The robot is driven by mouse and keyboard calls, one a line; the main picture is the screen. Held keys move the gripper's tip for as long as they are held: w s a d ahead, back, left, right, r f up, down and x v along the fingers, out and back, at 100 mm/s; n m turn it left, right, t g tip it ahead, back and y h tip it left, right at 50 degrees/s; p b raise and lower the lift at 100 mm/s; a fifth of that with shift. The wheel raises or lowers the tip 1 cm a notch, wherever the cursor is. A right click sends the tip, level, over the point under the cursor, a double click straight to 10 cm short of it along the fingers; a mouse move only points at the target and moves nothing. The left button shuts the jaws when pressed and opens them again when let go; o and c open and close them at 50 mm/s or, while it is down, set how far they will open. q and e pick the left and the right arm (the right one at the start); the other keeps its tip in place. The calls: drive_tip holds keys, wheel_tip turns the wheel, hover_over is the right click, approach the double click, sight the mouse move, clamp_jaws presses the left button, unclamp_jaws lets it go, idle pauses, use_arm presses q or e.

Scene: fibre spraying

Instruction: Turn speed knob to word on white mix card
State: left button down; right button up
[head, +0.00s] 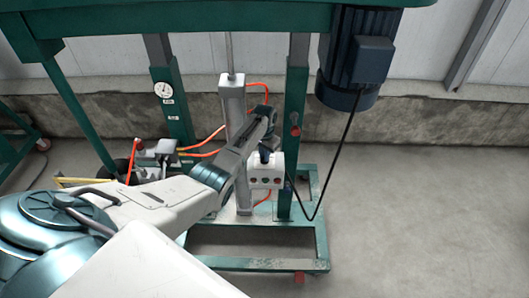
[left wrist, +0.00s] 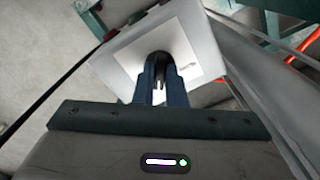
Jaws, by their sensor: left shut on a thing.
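In the left wrist view the box face (left wrist: 108,68) carries a white card (left wrist: 193,42). A small dark word shows to the right of the knob, too small to read. The dark speed knob (left wrist: 158,58) stands out from the card. My left gripper (head: 266,149) reaches the box from above. In the left wrist view its fingers (left wrist: 158,80) are shut on the knob and hide much of it, so I cannot tell its pointer's direction. My right gripper is not in view.
A grey column (head: 233,130) and a green post (head: 294,130) stand close around the box. A dark motor (head: 355,60) hangs at the upper right, its black cable (head: 338,165) looping down beside the box. Orange hoses (head: 203,145) run behind. The floor (head: 430,220) at right is clear.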

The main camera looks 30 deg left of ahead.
use_arm(q)
drive_tip(key=shift+r+m+p, duration=0.1)
drive_tip(key=shift+m+p, duration=0.2)
drive_tip(key=shift+m, duration=1)
drive_tip(key=c, duration=1.5)
unclamp_jaws()
wheel_tip(320, 180, up, 11)
drive_tip(key=shift+f+b, duration=0.15)
drive_tip(key=shift+b, duration=0.3)
